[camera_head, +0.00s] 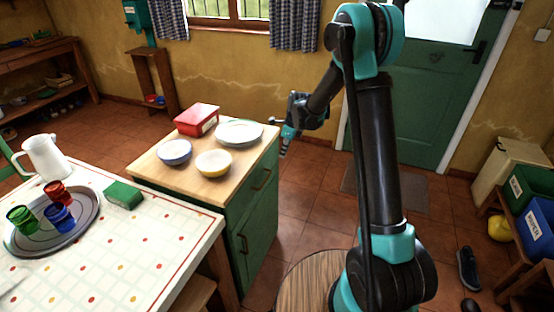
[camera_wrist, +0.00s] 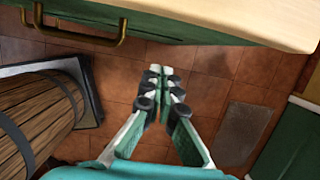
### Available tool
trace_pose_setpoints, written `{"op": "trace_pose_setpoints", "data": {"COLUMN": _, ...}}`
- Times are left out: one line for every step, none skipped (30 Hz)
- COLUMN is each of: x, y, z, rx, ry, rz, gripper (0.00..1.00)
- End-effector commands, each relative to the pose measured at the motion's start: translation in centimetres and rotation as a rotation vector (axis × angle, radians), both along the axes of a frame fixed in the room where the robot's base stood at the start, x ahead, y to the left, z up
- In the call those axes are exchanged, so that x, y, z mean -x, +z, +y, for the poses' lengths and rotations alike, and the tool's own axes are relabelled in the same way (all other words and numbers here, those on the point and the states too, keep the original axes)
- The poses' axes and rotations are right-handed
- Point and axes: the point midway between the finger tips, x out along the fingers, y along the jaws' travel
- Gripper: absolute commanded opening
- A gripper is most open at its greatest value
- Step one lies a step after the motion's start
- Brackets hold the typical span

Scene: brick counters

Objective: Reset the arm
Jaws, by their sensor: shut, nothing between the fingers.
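My gripper (camera_head: 286,143) hangs at the end of my raised, bent arm, just right of the green cabinet (camera_head: 255,205) with the wooden top. In the wrist view my gripper (camera_wrist: 161,74) points down over the tiled floor. Its fingertips are together, and nothing is between them. It touches nothing that I can see. The cabinet's wooden edge (camera_wrist: 250,20) and a brass handle (camera_wrist: 80,35) show at the top of the wrist view.
The cabinet top holds a red box (camera_head: 196,119), a plate stack (camera_head: 239,132), a blue bowl (camera_head: 174,152) and a yellow bowl (camera_head: 213,163). A dining table (camera_head: 130,265) stands at left. A green door (camera_head: 425,110) is behind my arm. Crates (camera_head: 530,185) stand at right.

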Motion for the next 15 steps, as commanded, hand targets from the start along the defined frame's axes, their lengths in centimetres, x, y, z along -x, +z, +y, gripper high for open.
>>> {"op": "trace_pose_setpoints", "data": {"x": 0.2, "y": 1.1, "z": -0.3, "rx": 0.0, "ry": -0.001, "rz": 0.0, "gripper": 0.0}}
{"op": "trace_pose_setpoints", "data": {"x": 0.2, "y": 1.7, "z": -0.5, "rx": 0.001, "ry": -0.001, "rz": 0.001, "gripper": 0.0}}
{"op": "trace_pose_setpoints", "data": {"x": 0.3, "y": 2.4, "z": -0.6, "rx": 0.001, "ry": -0.001, "rz": 0.001, "gripper": 0.0}}
{"op": "trace_pose_setpoints", "data": {"x": 0.3, "y": 2.9, "z": -0.8, "rx": 0.001, "ry": -0.002, "rz": 0.001, "gripper": 0.0}}
{"op": "trace_pose_setpoints", "data": {"x": 0.3, "y": 3.3, "z": -0.9, "rx": 0.001, "ry": -0.002, "rz": 0.001, "gripper": 0.0}}
{"op": "trace_pose_setpoints", "data": {"x": 0.4, "y": 3.9, "z": -1.0, "rx": 0.001, "ry": -0.002, "rz": 0.001, "gripper": 0.0}}
{"op": "trace_pose_setpoints", "data": {"x": 0.4, "y": 4.3, "z": -1.1, "rx": 0.001, "ry": -0.002, "rz": 0.001, "gripper": 0.0}}
{"op": "trace_pose_setpoints", "data": {"x": 0.4, "y": 4.6, "z": -1.2, "rx": 0.001, "ry": -0.002, "rz": 0.001, "gripper": 0.0}}
{"op": "trace_pose_setpoints", "data": {"x": 0.4, "y": 4.9, "z": -1.3, "rx": 0.001, "ry": -0.002, "rz": 0.001, "gripper": 0.0}}
{"op": "trace_pose_setpoints", "data": {"x": 0.5, "y": 5.2, "z": -1.3, "rx": 0.001, "ry": -0.002, "rz": 0.001, "gripper": 0.0}}
{"op": "trace_pose_setpoints", "data": {"x": 0.5, "y": 5.4, "z": -1.4, "rx": 0.002, "ry": -0.002, "rz": 0.001, "gripper": 0.0}}
{"op": "trace_pose_setpoints", "data": {"x": 0.5, "y": 5.6, "z": -1.5, "rx": 0.002, "ry": 0.001, "rz": 0.0, "gripper": 0.0}}
{"op": "trace_pose_setpoints", "data": {"x": 0.6, "y": 5.7, "z": -1.6, "rx": 0.003, "ry": 0.006, "rz": -0.002, "gripper": 0.0}}
{"op": "trace_pose_setpoints", "data": {"x": 0.8, "y": 5.9, "z": -1.8, "rx": 0.004, "ry": 0.015, "rz": -0.006, "gripper": 0.0}}
{"op": "trace_pose_setpoints", "data": {"x": 1.1, "y": 6.2, "z": -2.2, "rx": 0.008, "ry": 0.033, "rz": -0.014, "gripper": 0.0}}
